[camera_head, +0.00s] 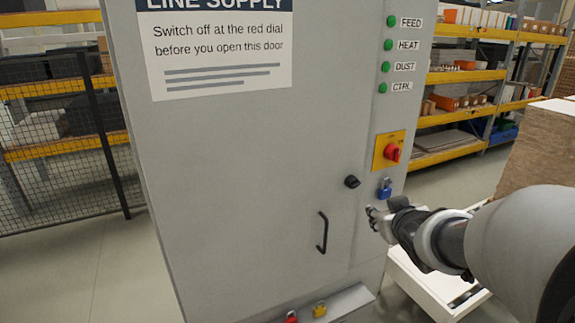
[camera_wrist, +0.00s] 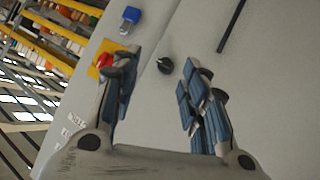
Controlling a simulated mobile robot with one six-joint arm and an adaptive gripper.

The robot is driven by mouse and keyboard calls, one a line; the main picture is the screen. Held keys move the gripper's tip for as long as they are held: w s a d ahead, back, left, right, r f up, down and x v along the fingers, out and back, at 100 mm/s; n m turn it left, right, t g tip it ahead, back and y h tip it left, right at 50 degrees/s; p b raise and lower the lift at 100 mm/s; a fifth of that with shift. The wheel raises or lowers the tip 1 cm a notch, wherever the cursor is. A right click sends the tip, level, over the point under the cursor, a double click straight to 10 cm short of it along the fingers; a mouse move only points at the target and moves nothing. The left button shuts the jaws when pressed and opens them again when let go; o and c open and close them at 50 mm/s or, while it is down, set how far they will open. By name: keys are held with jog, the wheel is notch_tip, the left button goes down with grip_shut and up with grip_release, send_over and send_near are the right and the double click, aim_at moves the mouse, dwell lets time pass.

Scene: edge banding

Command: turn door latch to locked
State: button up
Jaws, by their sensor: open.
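The grey cabinet door (camera_head: 230,180) fills the middle of the head view. A small black latch knob (camera_head: 352,182) sits on the door, up and right of the black bar handle (camera_head: 322,233). In the wrist view the latch knob (camera_wrist: 165,65) appears between and beyond my fingertips, with a pale mark on its face. My gripper (camera_head: 376,218) is open and empty in front of the cabinet, below and right of the knob. Its two fingers (camera_wrist: 158,85) are spread wide in the wrist view and appear apart from the knob.
A red dial on a yellow plate (camera_head: 390,151) and a blue padlock (camera_head: 384,188) are right of the knob. Green indicator lights (camera_head: 388,45) run above. Red and yellow padlocks (camera_head: 319,310) are on a ledge below. A white cart (camera_head: 430,285) stands right of the cabinet.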

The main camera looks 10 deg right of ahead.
aim_at(357, 185)
jog(key=shift+o, duration=0.8)
jog(key=w+d+f+n+t+y+p, duration=0.1)
jog(key=w+d+f+t+y+p, duration=0.1)
jog(key=w+d, duration=0.3)
jog(key=shift+w+d+f+n+t+y, duration=0.3)
jog(key=shift+d+n+t+y, duration=0.1)
jog(key=shift+t+y, duration=0.35)
jog(key=w+a+y, duration=0.1)
jog(key=w, duration=0.3)
jog(key=w+a+f+t+y, duration=0.1)
jog(key=w+y, duration=0.1)
jog(key=w, duration=0.3)
jog(key=w+a+f+t+y+p, duration=0.1)
jog(key=w, duration=0.4)
jog(key=shift+a+n+y, duration=0.25)
jog(key=shift+a+n, duration=0.1)
jog(key=shift+n, duration=0.05)
jog(key=c, duration=1.1)
